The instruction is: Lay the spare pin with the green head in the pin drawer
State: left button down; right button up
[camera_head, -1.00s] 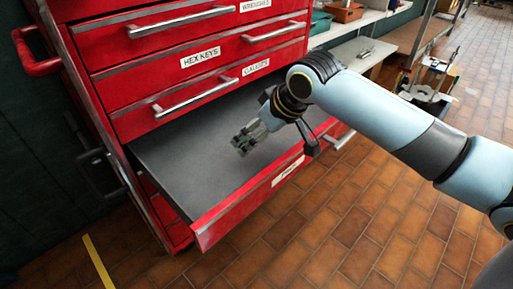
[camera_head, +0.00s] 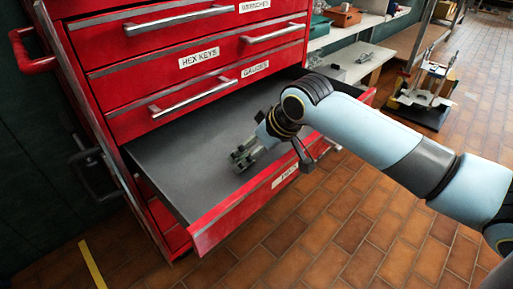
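The pin drawer (camera_head: 185,165) is pulled out from the red tool cabinet (camera_head: 165,75). Its grey floor looks bare where I can see it. My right gripper (camera_head: 238,160) is over the drawer, low and pointing left, near its middle. The fingers are small and greyish in this view, and I cannot tell whether they are open or shut. I cannot make out the spare pin or its green head; the gripper and arm may hide it. My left gripper is not in view.
Closed drawers labelled HEX KEYS (camera_head: 198,57) and GAUGES (camera_head: 255,68) sit above the open one. A shelf with bins (camera_head: 345,15) stands behind. A small stand (camera_head: 428,85) is on the tiled floor at the right. The drawer's left part is clear.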

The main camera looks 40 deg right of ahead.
jog(key=shift+s+r, duration=0.1)
jog(key=shift+r, duration=0.2)
jog(key=p+v, duration=0.4)
jog(key=v, duration=0.7)
jog(key=shift+s+r+p, duration=0.15)
jog(key=shift+r+p, duration=0.1)
jog(key=shift+p, duration=0.15)
